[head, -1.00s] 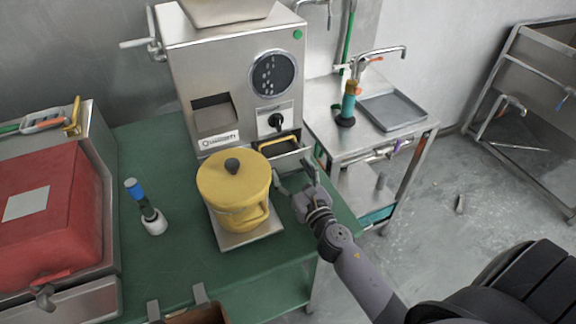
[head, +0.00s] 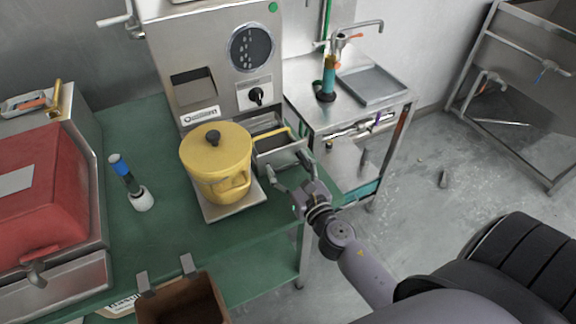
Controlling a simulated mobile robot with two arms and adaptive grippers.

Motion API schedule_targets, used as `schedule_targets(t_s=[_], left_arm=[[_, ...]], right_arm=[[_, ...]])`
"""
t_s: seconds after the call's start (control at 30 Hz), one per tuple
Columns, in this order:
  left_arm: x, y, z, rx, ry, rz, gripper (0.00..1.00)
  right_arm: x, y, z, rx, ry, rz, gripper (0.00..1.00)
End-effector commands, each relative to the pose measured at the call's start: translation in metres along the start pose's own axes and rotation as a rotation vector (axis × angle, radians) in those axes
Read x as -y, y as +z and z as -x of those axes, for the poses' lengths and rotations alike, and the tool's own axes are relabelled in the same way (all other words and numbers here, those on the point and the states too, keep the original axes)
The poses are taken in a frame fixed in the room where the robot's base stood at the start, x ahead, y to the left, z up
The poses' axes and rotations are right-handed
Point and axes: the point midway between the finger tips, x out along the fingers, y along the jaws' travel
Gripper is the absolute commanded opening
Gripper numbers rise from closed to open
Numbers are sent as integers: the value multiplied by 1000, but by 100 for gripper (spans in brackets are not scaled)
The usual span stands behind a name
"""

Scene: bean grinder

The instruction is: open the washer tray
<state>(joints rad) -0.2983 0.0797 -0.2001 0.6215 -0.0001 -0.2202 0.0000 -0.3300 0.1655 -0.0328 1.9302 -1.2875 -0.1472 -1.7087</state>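The tray (head: 281,157) is a metal drawer at the lower right of the steel grinder (head: 217,63). It stands pulled out toward me, with its dark inside and a yellow strip showing behind its front wall. My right gripper (head: 288,165) is just in front of the tray's front wall. Its two fingers are spread apart, one toward each side of that front. Whether a finger touches the front or a handle cannot be told. My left gripper is out of view.
A yellow lidded pot (head: 214,165) stands on a metal plate close left of the tray. A blue-topped tool in a white base (head: 143,201) and a red box (head: 40,190) are further left. A steel sink table (head: 340,117) is behind on the right.

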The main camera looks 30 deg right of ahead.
Motion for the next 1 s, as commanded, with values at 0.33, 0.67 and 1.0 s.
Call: schedule_targets(t_s=[0.33, 0.67, 1.0], left_arm=[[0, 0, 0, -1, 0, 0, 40], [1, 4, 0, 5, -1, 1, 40], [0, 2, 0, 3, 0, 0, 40]], right_arm=[[0, 0, 0, 0, -1, 1, 89], [0, 2, 0, 2, 0, 2, 89], [0, 28, 0, 2, 6, 7, 89]])
